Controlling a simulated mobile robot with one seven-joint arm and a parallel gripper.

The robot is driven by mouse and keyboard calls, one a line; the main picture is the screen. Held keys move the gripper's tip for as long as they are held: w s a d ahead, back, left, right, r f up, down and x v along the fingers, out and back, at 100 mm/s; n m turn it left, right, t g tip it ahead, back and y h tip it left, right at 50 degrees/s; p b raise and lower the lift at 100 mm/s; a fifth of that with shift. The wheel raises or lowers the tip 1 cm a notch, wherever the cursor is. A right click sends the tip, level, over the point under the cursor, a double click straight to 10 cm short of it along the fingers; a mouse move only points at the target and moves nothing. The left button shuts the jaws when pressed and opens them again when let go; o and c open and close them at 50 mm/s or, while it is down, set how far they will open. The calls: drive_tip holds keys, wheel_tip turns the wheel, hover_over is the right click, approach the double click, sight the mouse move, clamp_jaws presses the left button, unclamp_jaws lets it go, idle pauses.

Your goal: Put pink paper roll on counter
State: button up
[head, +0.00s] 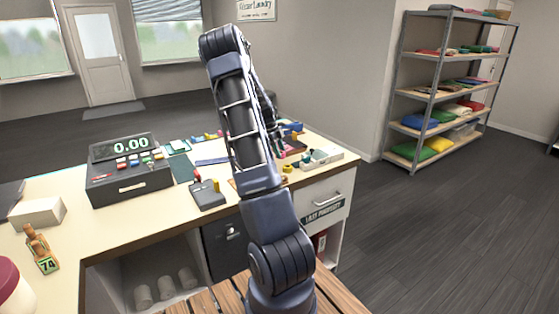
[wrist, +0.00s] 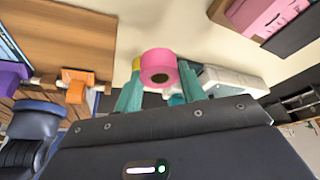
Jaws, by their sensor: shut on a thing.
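The pink paper roll (wrist: 158,57) is in the middle of the wrist view, with its dark core hole facing the camera. My gripper (wrist: 160,80) is shut on it, one teal finger on each side. In the head view, my gripper (head: 276,140) is mostly hidden behind my own arm, over the right part of the counter, and I cannot make out the roll clearly there. The cream counter (head: 85,228) runs from the lower left to the right. I cannot tell whether the roll touches the counter.
A cash register (head: 128,172) and a card terminal (head: 207,195) stand on the counter. A white stapler-like item (head: 322,156) lies near its right end. A yellow item (wrist: 137,73) is close behind the left finger. A shelf rack (head: 447,90) stands at the right.

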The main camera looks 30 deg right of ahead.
sight(280, 166)
drive_tip(key=shift+f, duration=2.25)
drive_tip(key=shift+f, duration=0.1)
drive_tip(key=o, duration=1)
drive_tip(key=shift+c, duration=0.2)
